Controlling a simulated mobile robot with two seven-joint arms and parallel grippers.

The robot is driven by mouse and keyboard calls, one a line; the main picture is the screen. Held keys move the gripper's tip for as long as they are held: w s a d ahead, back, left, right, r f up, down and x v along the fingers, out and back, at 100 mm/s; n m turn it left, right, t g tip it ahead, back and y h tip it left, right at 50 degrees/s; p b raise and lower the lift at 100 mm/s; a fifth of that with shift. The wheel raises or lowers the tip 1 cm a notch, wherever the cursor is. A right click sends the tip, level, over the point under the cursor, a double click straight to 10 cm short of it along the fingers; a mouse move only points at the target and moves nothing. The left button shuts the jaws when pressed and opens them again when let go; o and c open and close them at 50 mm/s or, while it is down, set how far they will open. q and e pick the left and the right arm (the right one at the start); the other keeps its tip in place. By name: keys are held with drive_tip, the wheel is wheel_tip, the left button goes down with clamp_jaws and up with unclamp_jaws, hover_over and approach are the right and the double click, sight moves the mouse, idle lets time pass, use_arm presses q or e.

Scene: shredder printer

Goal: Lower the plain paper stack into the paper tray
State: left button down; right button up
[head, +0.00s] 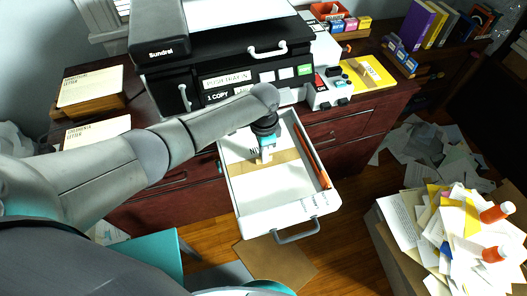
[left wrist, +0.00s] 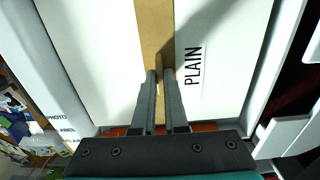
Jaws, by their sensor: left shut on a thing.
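The plain paper stack (head: 268,188) is white with a brown band around its middle. In the head view it lies within the outline of the open white paper tray (head: 262,222). My left gripper (head: 264,158) points down over the stack and is shut on its band. The left wrist view shows the fingertips (left wrist: 160,76) pinching the brown band beside the printed word PLAIN on the stack (left wrist: 225,70). The tray's side wall (left wrist: 277,65) runs along the stack. I cannot tell whether the stack touches the tray floor. My right gripper is not in view.
The black printer (head: 215,55) stands behind the tray on the dark wooden cabinet (head: 350,130). An orange-red strip (head: 312,150) lies along the tray's right side. Boxes of letter paper (head: 90,88) are at left. A heaped box of papers (head: 445,230) stands at lower right.

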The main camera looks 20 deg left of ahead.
use_arm(q)
drive_tip(key=c, duration=0.9)
unclamp_jaws()
drive_tip(key=shift+r, duration=0.1)
wheel_tip(320, 180, up, 15)
drive_tip(key=p, duration=0.3)
drive_tip(key=shift+r, duration=0.1)
